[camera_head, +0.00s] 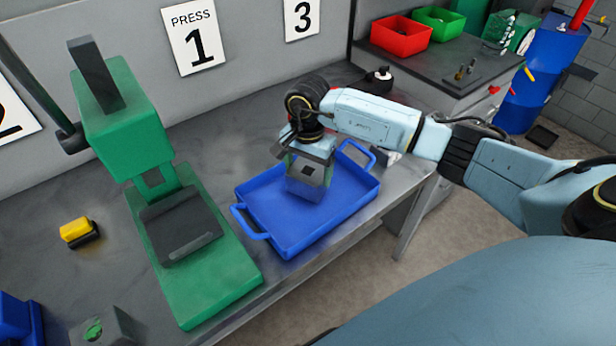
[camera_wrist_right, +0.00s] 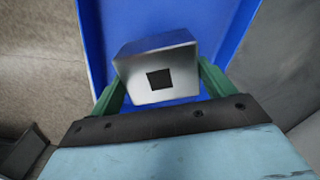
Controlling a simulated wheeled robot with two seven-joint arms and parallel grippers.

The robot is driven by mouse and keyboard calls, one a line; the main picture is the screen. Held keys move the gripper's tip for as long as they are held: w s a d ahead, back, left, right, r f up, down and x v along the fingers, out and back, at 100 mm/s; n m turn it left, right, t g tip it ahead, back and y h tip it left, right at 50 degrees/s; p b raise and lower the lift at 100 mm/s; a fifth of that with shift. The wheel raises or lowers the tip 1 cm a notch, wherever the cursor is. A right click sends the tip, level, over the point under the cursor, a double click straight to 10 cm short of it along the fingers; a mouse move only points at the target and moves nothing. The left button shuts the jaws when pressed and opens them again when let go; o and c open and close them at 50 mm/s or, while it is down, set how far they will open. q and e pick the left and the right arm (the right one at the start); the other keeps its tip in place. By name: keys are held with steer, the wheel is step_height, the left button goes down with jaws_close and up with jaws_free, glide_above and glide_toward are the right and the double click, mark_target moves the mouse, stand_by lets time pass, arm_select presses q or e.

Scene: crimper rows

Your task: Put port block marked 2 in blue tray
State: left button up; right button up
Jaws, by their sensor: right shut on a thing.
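A grey metal block with a dark square hole (camera_head: 309,180) is between the fingers of my right gripper (camera_head: 308,168), which is shut on it over the blue tray (camera_head: 350,212). In the right wrist view the block (camera_wrist_right: 185,78) sits between two green fingers (camera_wrist_right: 160,85), with the blue tray (camera_wrist_right: 215,20) behind it. I see no number on the block's visible faces. I cannot tell whether its underside touches the tray floor. My left gripper is not in view.
A green press (camera_head: 205,265) stands left of the tray. A yellow and black object (camera_head: 78,232) and another grey block with a green mark (camera_head: 100,328) are on the grey bench at the left. Red (camera_head: 401,34) and green (camera_head: 438,22) bins stand at the back right.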

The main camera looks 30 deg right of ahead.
mark_target(308, 172)
step_height(308, 172, down, 3)
steer(key=shift+w+f, duration=0.1)
stand_by(0.3)
steer(key=shift+f, duration=0.15)
steer(key=o, duration=1.4)
steer(key=shift+o, duration=0.2)
